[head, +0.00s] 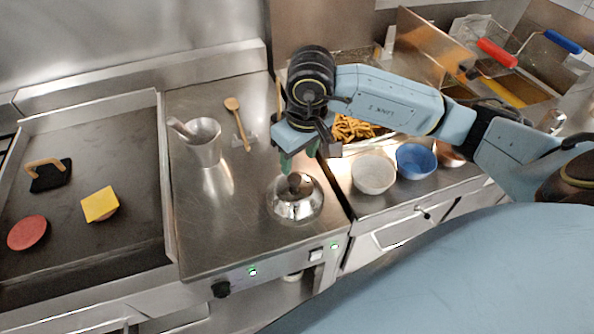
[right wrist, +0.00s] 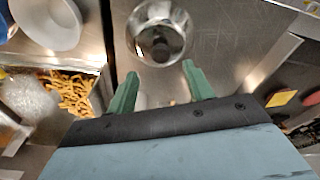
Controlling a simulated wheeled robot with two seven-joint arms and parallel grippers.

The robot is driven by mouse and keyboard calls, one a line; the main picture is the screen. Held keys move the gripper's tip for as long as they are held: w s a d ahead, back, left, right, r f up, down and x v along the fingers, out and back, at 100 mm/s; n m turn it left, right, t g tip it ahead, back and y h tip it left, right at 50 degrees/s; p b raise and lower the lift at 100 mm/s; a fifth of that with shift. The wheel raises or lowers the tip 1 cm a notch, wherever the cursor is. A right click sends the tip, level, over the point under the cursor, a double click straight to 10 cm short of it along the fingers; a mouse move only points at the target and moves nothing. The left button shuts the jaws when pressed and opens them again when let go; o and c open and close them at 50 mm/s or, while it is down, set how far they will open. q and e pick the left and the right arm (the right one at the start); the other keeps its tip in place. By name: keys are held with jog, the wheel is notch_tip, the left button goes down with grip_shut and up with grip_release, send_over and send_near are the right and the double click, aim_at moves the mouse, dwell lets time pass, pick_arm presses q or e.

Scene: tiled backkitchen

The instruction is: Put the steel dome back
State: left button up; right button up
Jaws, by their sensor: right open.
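The steel dome (head: 295,204) is a shiny round cover with a dark knob on top. It sits on the steel counter (head: 225,235), near its front right edge. It also shows at the top of the right wrist view (right wrist: 158,20). My right gripper (head: 287,164) is over the dome's back side, close to the knob and apart from it as far as I can see. Its green fingers (right wrist: 160,72) are spread with nothing between them. My left gripper is out of view.
Left is a griddle (head: 85,250) with a red patty (head: 27,232), a cheese-topped patty (head: 101,204) and a press (head: 50,174). Right are fries (head: 350,128), a white bowl (head: 374,174) and a blue bowl (head: 416,161).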

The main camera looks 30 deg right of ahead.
jog(key=shift+s+r, duration=0.15)
jog(key=shift+r, duration=0.9)
jog(key=shift+s+r, duration=0.1)
jog(key=shift+r, duration=0.95)
